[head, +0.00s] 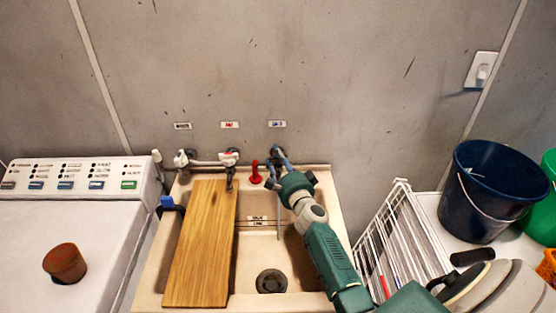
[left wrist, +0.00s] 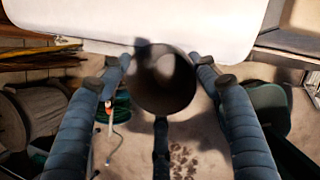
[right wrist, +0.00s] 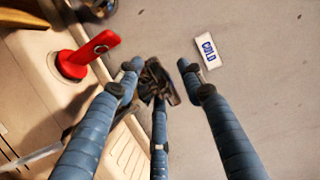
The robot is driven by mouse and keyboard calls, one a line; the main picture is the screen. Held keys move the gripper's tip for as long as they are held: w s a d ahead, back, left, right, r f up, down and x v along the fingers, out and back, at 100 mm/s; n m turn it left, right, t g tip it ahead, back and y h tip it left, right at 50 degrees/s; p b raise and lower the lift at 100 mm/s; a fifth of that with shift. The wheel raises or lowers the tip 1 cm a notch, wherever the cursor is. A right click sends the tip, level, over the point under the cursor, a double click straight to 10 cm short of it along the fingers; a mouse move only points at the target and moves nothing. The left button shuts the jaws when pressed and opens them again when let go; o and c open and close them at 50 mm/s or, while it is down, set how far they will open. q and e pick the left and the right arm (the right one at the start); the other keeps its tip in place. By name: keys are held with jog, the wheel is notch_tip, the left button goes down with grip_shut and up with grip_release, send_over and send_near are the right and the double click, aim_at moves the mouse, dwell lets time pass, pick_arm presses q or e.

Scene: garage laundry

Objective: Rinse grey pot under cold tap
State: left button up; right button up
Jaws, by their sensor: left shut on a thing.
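My left gripper (left wrist: 163,82) is shut on a dark, round pot (left wrist: 163,92), seen only in the left wrist view; its colour is hard to judge in shadow. My right gripper (head: 285,170) is at the cold tap (right wrist: 157,82), below the COLD label (right wrist: 207,51). Its fingers are apart on either side of the tap's dark handle, with small gaps showing. A thin pale vertical line (head: 278,222), looking like running water, drops below the tap into the sink (head: 325,185). The spout is mostly hidden by my right gripper.
A wooden board (head: 202,245) covers the sink's left part. A terracotta pot (head: 65,262) sits on the washing machine (head: 100,225). A white rack (head: 400,235) and dark blue bucket (head: 490,200) are at right. The drain (head: 271,281) is clear.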

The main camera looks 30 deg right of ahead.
grip_shut()
pick_arm(q)
jog(key=shift+f+b, duration=0.8)
pick_arm(e)
jog(key=shift+a+f+m+h, duration=0.15)
jog(key=shift+f+m+h, duration=0.1)
jog(key=shift+m+h, duration=0.4)
pick_arm(q)
jog(key=shift+f+b, duration=0.8)
jog(key=shift+f, duration=0.05)
pick_arm(e)
jog(key=m+g+h, duration=0.1)
jog(key=m+h, duration=0.1)
jog(key=h, duration=0.1)
jog(key=shift+g, duration=0.4)
jog(key=shift+r+h, duration=0.15)
jog(key=shift+h, duration=0.3)
jog(key=shift+m+g, duration=0.25)
jog(key=shift+g, duration=0.05)
jog(key=shift+o, duration=0.7)
grip_release()
jog(key=shift+r, duration=0.1)
